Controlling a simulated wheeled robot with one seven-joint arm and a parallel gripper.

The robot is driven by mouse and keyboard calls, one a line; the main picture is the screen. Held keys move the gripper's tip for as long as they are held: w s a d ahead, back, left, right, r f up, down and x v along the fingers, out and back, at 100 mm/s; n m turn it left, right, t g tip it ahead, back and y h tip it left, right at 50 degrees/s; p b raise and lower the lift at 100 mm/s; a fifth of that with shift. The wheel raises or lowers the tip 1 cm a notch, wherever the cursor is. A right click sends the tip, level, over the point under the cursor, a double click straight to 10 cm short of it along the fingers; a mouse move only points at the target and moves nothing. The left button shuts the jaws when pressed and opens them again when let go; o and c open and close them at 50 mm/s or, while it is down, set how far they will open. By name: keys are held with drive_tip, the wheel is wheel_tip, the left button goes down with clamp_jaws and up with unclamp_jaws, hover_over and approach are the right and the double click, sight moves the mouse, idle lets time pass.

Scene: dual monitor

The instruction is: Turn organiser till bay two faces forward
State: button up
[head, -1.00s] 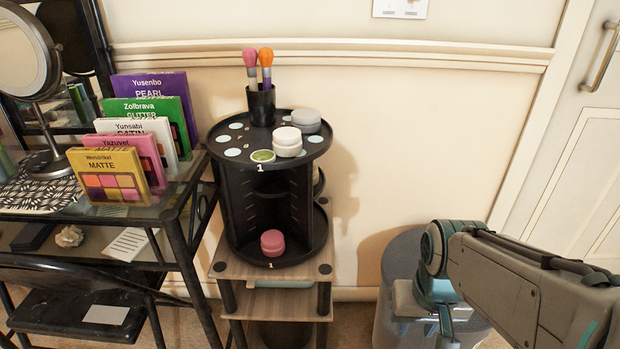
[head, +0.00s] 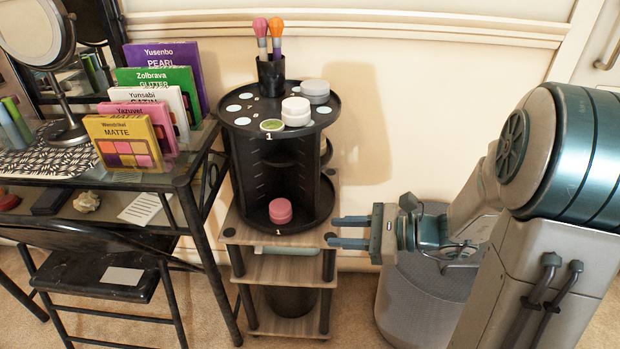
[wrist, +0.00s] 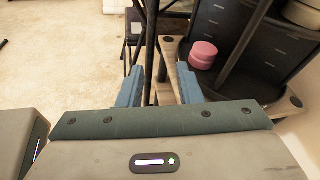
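The black organiser (head: 243,158) stands on a wooden stand, with a round top plate, an open bay and a round base tray. The label "1" shows at the front on the top plate and base tray, so bay one faces forward. A pink stacked jar (head: 281,211) sits in that bay. No "2" label is readable. My gripper (head: 333,232) is open and empty, just right of the base tray near the stand's front right corner, with its fingers pointing left. In the wrist view its blue fingers (wrist: 160,88) are apart, with the organiser up and right of them.
The organiser's top holds a black cup (head: 271,76) with two brushes, white jars (head: 296,111), a grey jar (head: 316,91) and a green-topped jar (head: 272,125). A glass table (head: 150,180) with palettes stands left. A grey bin (head: 425,300) stands right, under my arm.

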drive_tip(key=w+d+m+t, duration=0.4)
drive_tip(key=w+m+t, duration=0.2)
drive_tip(key=w, duration=0.1)
drive_tip(key=b+x, duration=0.3)
drive_tip(key=x, duration=1)
drive_tip(key=shift+r+b, duration=0.3)
drive_tip(key=shift+r, duration=0.3)
drive_tip(key=shift+s, duration=0.1)
clamp_jaws()
